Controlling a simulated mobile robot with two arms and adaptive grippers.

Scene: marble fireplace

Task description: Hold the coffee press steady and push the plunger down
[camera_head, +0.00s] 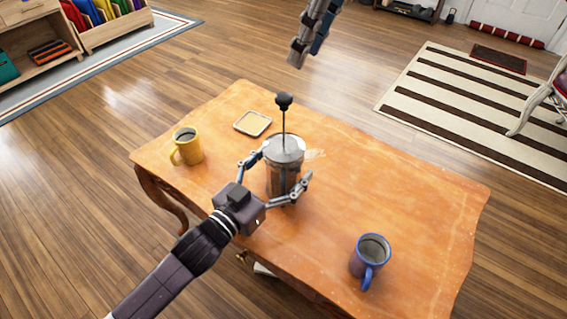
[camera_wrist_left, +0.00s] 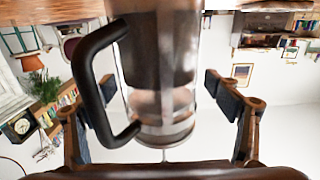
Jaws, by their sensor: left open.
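The coffee press (camera_head: 285,172) stands upright on the wooden table, a clear glass body with dark contents below a metal lid. Its plunger is up: a thin rod rises to a black knob (camera_head: 283,101). My left gripper (camera_head: 276,172) is open, with one finger on each side of the press. The left wrist view shows the press (camera_wrist_left: 163,60) upside down between the spread fingers, its black handle (camera_wrist_left: 85,75) at the left. My right gripper (camera_head: 297,58) hangs above and behind the knob, apart from it; its jaw opening cannot be made out.
On the table (camera_head: 400,200), a yellow mug (camera_head: 187,147) stands at the left and a blue mug (camera_head: 371,258) at the front right. A small square coaster (camera_head: 252,123) lies behind the press.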

